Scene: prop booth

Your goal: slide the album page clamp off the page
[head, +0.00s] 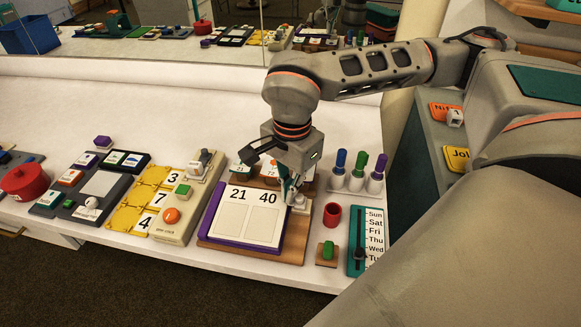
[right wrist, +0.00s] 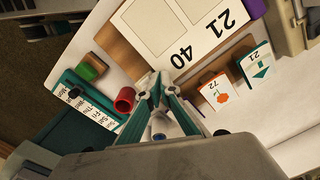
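The album page (head: 262,228) lies on a purple-edged album on a wooden base, with the numbers 21 and 40 along its far edge. It also shows in the right wrist view (right wrist: 160,25). The pale album page clamp (head: 298,203) is at the page's right edge, near the far corner, and is mostly hidden by my gripper. My right gripper (head: 291,196) points down there. In the right wrist view its teal fingertips (right wrist: 161,76) are drawn close together at the page's edge, with the clamp between them. My left gripper is not in view.
Close right are a red cup (head: 332,214), a green block on a wooden base (head: 328,252), a weekday slider board (head: 365,238) and upright markers (head: 358,172). Small numbered cards (head: 268,172) stand behind the album. A beige panel (head: 183,205) is at left.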

